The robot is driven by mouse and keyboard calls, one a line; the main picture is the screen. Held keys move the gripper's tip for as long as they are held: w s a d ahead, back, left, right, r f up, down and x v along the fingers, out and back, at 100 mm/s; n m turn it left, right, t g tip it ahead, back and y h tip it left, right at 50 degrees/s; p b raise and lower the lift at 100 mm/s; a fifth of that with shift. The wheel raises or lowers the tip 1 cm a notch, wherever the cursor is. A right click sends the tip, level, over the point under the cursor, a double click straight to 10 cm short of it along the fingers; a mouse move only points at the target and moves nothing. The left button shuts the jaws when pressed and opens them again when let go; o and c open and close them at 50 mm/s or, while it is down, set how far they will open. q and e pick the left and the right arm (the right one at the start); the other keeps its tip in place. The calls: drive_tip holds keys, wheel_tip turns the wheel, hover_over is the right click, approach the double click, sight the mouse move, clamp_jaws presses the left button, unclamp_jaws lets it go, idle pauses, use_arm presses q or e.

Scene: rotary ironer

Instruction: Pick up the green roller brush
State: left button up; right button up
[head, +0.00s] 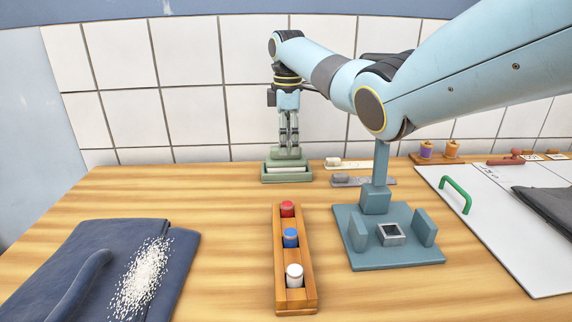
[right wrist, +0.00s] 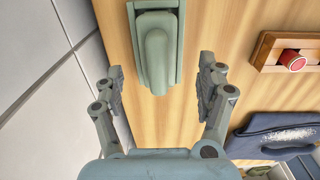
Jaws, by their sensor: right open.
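The green roller brush (head: 286,154) sits in a low green tray (head: 287,178) at the back of the table, near the tiled wall. A pale strip shows under its green body. In the right wrist view the brush's rounded green handle (right wrist: 156,55) lies within the tray's rim (right wrist: 133,40). My right gripper (head: 289,146) points down above the brush. In the right wrist view my right gripper (right wrist: 161,75) has its fingers spread, one on each side of the handle, with nothing held. My left gripper is not in view.
A wooden rack (head: 279,255) with red, blue and white capped items stands in front. A blue-grey stand (head: 393,258) is to its right. Folded navy cloth (head: 80,255) with white grains lies left. A white board (head: 500,225) with a green handle is right. The wall is close behind.

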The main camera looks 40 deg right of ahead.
sight(286, 158)
drive_tip(key=f, duration=0.4)
drive_tip(key=shift+w+a+f, duration=0.1)
drive_tip(key=shift+w+f, duration=0.1)
drive_tip(key=c, duration=1.3)
